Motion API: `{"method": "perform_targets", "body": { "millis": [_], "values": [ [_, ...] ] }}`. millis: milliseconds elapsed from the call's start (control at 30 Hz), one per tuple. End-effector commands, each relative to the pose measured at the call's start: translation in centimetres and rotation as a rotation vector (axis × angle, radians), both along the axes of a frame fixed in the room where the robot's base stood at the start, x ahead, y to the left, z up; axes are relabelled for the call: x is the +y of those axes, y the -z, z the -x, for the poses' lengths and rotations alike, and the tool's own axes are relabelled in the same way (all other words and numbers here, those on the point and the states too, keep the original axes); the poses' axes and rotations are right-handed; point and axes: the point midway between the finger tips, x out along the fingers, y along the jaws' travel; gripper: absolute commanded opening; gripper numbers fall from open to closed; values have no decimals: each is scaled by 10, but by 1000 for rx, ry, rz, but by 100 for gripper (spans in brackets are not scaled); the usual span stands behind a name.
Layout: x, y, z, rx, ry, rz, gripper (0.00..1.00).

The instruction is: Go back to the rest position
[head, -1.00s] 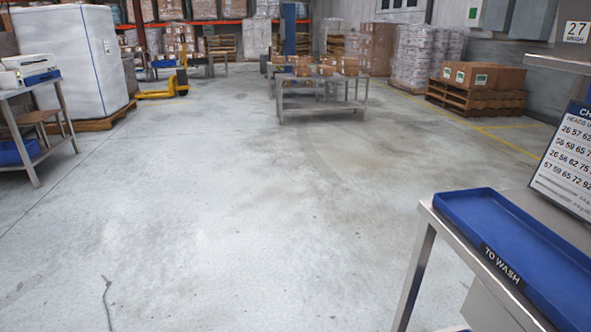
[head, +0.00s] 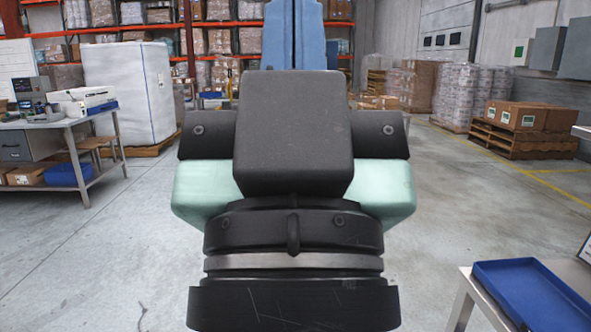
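My gripper (head: 293,130), black with pale green sides, fills the middle of the head view close to the camera. It is seen from behind, above a black wrist with a metal ring. A light blue upright shape with a dark centre line shows beyond its top. I cannot tell whether that shape belongs to it. The fingertips are not clearly visible, so I cannot tell open from shut, and no held object shows.
A blue tray (head: 530,292) lies on a metal table at lower right, partly cut off. A side bench (head: 75,127) and a large wrapped load (head: 128,93) stand at left. Boxes on pallets (head: 528,117) are at right. Open floor (head: 470,210) lies between.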

Motion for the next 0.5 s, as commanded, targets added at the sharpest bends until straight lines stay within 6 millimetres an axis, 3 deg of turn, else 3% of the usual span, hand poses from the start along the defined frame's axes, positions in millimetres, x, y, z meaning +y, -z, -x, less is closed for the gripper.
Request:
{"method": "perform_targets", "body": {
  "millis": [33, 500],
  "values": [
    [0, -34, 0, 1, 1, 1, 0],
    [0, -172, -1, 4, 3, 1, 0]
  ]
}}
